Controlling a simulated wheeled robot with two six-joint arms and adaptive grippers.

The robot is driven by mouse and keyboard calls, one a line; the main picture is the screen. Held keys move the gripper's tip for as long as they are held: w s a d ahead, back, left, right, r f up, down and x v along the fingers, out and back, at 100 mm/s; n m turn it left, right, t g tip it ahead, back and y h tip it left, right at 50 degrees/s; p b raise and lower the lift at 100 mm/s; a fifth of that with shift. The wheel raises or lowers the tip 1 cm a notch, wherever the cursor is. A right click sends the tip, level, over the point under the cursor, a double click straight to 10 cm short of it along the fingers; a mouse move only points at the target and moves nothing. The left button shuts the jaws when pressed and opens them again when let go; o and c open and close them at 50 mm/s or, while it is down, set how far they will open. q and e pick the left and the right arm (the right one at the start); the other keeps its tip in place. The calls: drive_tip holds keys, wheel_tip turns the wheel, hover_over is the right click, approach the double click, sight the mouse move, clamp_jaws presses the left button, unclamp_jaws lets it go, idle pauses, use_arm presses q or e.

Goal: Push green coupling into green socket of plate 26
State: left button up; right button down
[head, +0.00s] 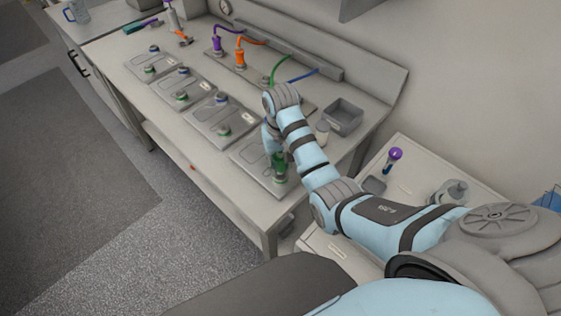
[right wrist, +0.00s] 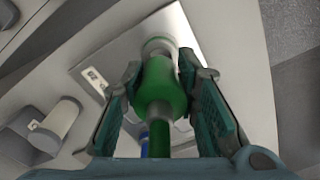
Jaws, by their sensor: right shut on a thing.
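The green coupling (head: 280,163) is in my right gripper (head: 277,154), above the nearest plate (head: 246,158) on the bench. In the right wrist view the coupling (right wrist: 160,88) sits between the two dark teal fingers of the right gripper (right wrist: 167,85), which is shut on it. Its far end points at a pale round socket (right wrist: 158,45) on the plate (right wrist: 188,35). I cannot tell how deep it sits in there, as the coupling hides the socket's opening. My left gripper is not in view.
Several similar plates (head: 222,115) lie in a row further left along the bench. Purple and orange couplings (head: 240,60) stand at the back with their hoses. A grey bin (head: 343,116) and a pale cylinder (head: 322,132) stand right of my forearm.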

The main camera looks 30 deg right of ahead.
sight(281, 169)
drive_tip(key=shift+f, duration=0.15)
drive_tip(key=shift+f, duration=0.35)
drive_tip(key=shift+f, duration=0.45)
drive_tip(key=shift+f, duration=0.55)
idle(0.3)
drive_tip(key=c, duration=1.2)
unclamp_jaws()
drive_tip(key=shift+o, duration=0.2)
drive_tip(key=o, duration=0.4)
